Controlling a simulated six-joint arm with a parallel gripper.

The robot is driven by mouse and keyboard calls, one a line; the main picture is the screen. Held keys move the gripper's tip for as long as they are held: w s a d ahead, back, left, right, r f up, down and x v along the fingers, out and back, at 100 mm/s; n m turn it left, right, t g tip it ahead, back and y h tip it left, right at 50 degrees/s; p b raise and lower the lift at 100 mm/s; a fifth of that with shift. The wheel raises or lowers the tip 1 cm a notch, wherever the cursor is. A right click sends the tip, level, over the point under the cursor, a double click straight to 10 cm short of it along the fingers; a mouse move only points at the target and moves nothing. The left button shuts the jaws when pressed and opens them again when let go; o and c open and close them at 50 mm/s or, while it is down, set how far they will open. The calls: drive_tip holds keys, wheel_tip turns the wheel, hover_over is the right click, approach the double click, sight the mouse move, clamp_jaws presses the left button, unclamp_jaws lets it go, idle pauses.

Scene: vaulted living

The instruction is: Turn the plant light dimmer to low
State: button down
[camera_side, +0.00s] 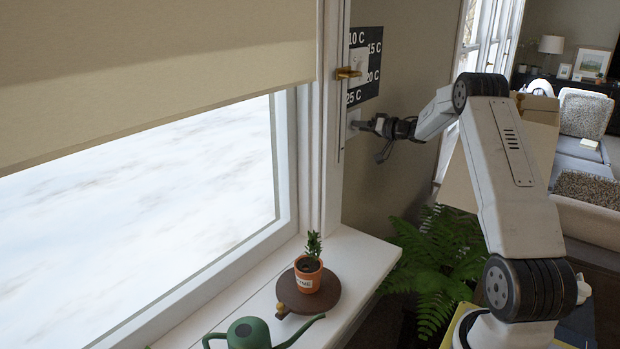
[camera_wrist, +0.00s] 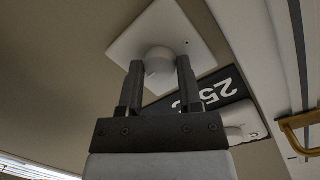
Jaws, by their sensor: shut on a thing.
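The dimmer is a round white knob (camera_wrist: 158,62) on a square white wall plate (camera_wrist: 132,40), seen in the wrist view. My gripper (camera_wrist: 158,72) has one finger on each side of the knob and is shut on it. In the side view my gripper (camera_side: 366,125) reaches to the wall just below the dark temperature panel, and the plate (camera_side: 352,122) shows only as a small pale patch there. The knob itself is hidden in the side view. A small dark dot (camera_wrist: 186,43) marks the plate to the right of the knob.
Above the dimmer hangs a dark panel (camera_side: 374,90) with temperature marks and a white dial (camera_side: 359,62). A brass handle (camera_side: 348,73) juts from the window frame. The sill holds a potted plant (camera_side: 308,274) on a round brown stand (camera_side: 326,298) and a green watering can (camera_side: 248,334).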

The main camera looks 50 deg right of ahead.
drive_tip(key=shift+c, duration=1.4)
unclamp_jaws()
drive_tip(key=shift+s, duration=0.1)
drive_tip(key=s+r, duration=0.1)
drive_tip(key=s, duration=0.6)
drive_tip(key=shift+s, duration=0.25)
